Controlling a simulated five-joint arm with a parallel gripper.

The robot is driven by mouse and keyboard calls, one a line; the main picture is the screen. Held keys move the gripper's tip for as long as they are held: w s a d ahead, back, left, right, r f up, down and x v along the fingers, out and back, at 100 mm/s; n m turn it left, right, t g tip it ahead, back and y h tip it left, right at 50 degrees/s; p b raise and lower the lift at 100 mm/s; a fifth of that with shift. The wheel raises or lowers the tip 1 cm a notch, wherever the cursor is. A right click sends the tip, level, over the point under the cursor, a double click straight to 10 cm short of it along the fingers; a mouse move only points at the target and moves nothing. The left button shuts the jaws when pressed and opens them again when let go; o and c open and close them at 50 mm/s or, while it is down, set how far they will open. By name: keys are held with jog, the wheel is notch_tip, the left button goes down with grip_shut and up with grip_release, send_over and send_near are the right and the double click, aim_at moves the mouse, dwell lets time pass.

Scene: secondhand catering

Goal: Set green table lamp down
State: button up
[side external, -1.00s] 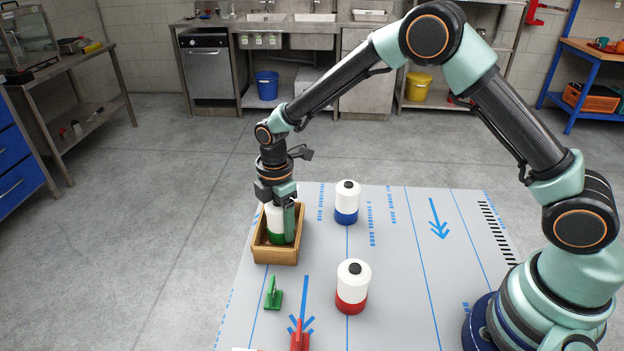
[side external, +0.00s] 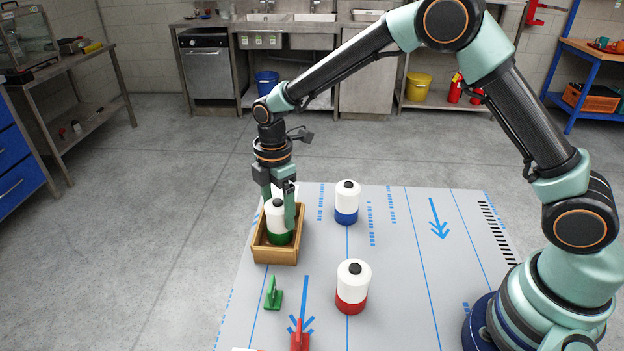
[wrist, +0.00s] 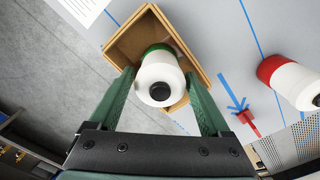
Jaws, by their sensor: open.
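The green table lamp (side external: 277,220) is a white cylinder with a green base and a black top knob. It stands upright inside a wooden box (side external: 275,256) at the left of the grey mat. My gripper (side external: 280,218) is open around it, with one finger on each side. In the wrist view the lamp (wrist: 158,72) sits in the box (wrist: 186,20) between my spread gripper fingers (wrist: 165,95), with gaps beside it. Part of the lamp's green base is hidden by its white body in that view.
A blue-based lamp (side external: 347,205) and a red-based lamp (side external: 352,290) stand upright on the mat (side external: 400,260). A small green piece (side external: 273,295) and a red piece (side external: 299,338) stand near the front. The right side of the mat is clear up to my base.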

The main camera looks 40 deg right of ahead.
notch_tip(320, 180, up, 7)
jog(key=shift+r, duration=0.2)
jog(key=shift+s+d+r, duration=0.1)
jog(key=shift+d+r, duration=0.05)
jog(key=shift+r, duration=0.55)
jog(key=s+d+r+m+t, duration=0.2)
jog(key=s+d+r+m, duration=0.3)
jog(key=s+d+m, duration=0.2)
jog(key=s+d+r+m+t, duration=0.3)
jog(key=s+d+r+m, duration=0.2)
jog(key=s+m, duration=0.5)
jog(key=shift+s+d+m+t, duration=0.3)
jog(key=shift+d+m, duration=0.2)
jog(key=shift+d, duration=0.35)
